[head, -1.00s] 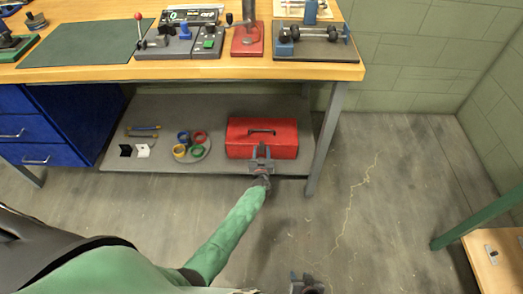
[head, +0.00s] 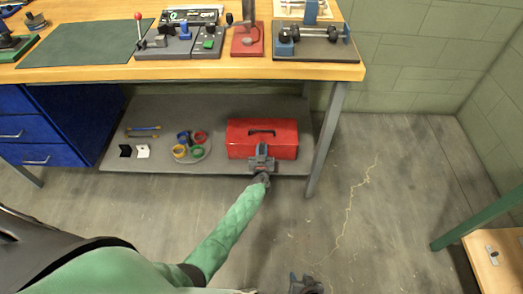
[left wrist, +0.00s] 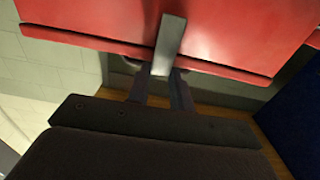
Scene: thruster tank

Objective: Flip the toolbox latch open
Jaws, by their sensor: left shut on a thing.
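The red toolbox (head: 240,140) sits on the grey lower shelf under the workbench, with a dark handle on its lid. Its front fills the upper part of the left wrist view (left wrist: 90,22). A grey metal latch (left wrist: 168,40) stands out from the front across the lid seam. My left gripper (head: 262,152) is at the toolbox's front, shut on the latch, whose lower end lies at the fingertips (left wrist: 158,80). The finger contact is partly hidden. My right gripper (head: 306,284) is low at the bottom edge, away from the toolbox; its jaws are too small and cut off to read.
The lower shelf (head: 225,165) also holds a plate with several coloured tape rings (head: 197,152). A table leg (head: 325,140) stands just right of the toolbox. The workbench top (head: 130,72) overhangs above. The floor in front is clear.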

